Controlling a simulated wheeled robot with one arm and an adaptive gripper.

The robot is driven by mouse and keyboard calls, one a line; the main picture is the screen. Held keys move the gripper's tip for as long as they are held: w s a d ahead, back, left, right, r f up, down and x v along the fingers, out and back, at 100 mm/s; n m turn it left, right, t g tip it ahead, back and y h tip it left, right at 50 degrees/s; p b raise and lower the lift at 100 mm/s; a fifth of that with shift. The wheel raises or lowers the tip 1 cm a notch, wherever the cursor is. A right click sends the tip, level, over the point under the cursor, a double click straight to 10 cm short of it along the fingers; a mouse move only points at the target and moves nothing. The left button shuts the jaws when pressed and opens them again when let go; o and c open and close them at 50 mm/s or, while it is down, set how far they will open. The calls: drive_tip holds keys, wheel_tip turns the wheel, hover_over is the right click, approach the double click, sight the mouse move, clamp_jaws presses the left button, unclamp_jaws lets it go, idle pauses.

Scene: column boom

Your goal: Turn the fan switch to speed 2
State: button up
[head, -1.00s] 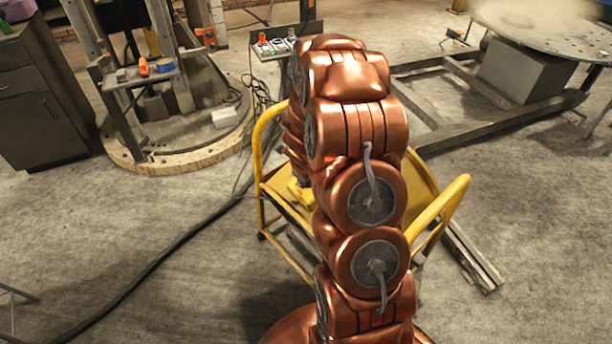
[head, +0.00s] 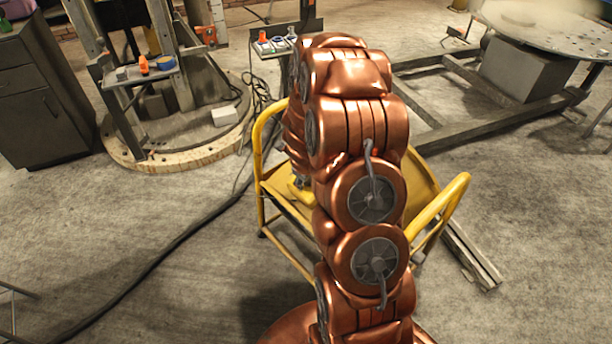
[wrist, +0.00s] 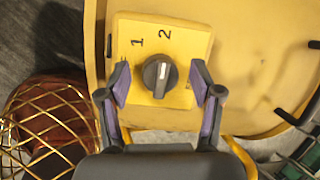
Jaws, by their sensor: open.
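The fan switch is a yellow box (wrist: 190,45) with a dark round knob (wrist: 159,75) and printed numbers 1 and 2 above it. A pale mark on the knob points up, roughly toward the 2. My gripper (wrist: 160,82) is open in the wrist view, one finger left and one right of the knob, with gaps on both sides. Whether the fingertips are down at the knob's height is hard to tell. In the head view my copper arm hides the gripper and knob; a bit of yellow, probably the box (head: 300,190), shows beside the arm.
The box sits on a yellow cart (head: 280,205) with raised tube handles. A gold wire cage (wrist: 50,125) is at lower left in the wrist view. A black cable (head: 150,270) crosses the floor. A round perforated table (head: 560,30) stands at the back right.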

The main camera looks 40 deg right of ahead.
drive_tip(key=v, duration=1.2)
idle(0.3)
idle(0.5)
